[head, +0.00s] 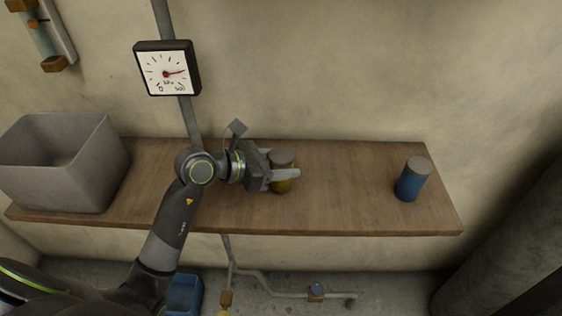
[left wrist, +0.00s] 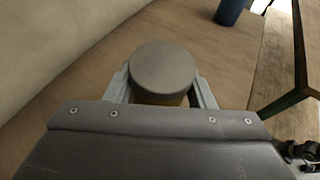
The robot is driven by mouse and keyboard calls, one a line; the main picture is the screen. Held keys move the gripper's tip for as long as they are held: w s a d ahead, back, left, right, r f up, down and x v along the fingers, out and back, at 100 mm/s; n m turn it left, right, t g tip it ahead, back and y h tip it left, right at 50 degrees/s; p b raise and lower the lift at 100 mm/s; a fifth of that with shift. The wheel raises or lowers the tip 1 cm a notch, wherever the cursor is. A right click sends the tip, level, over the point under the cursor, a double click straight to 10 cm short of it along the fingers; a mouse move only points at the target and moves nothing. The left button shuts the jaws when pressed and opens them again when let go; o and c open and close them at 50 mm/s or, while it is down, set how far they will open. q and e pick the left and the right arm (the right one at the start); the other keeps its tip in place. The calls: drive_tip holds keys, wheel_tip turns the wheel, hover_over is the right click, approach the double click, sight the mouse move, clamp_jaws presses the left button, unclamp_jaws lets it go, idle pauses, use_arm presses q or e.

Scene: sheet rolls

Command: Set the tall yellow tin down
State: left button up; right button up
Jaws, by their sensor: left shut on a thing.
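The tall yellow tin (head: 283,186) has a grey lid and stands upright at the middle of the wooden shelf (head: 340,205). My left gripper (head: 285,175) comes from the left and is shut on the tin, with one finger across its front. In the left wrist view the tin's round grey lid (left wrist: 163,68) sits between the two fingers, with a sliver of yellow below it. I cannot tell whether the tin's base touches the shelf or hangs just above it. My right gripper is not in view.
A blue tin (head: 412,180) with a grey lid stands at the shelf's right end. A grey open bin (head: 70,165) stands at the left end. A gauge (head: 167,69) and a pipe are on the wall behind. The shelf between the two tins is clear.

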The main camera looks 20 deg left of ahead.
use_arm(q)
drive_tip(key=shift+f, duration=0.15)
drive_tip(key=o, duration=1.2)
drive_tip(key=shift+a+r, duration=0.1)
drive_tip(key=shift+r, duration=0.1)
drive_tip(key=shift+b+v, duration=0.65)
drive_tip(key=shift+v, duration=5.3)
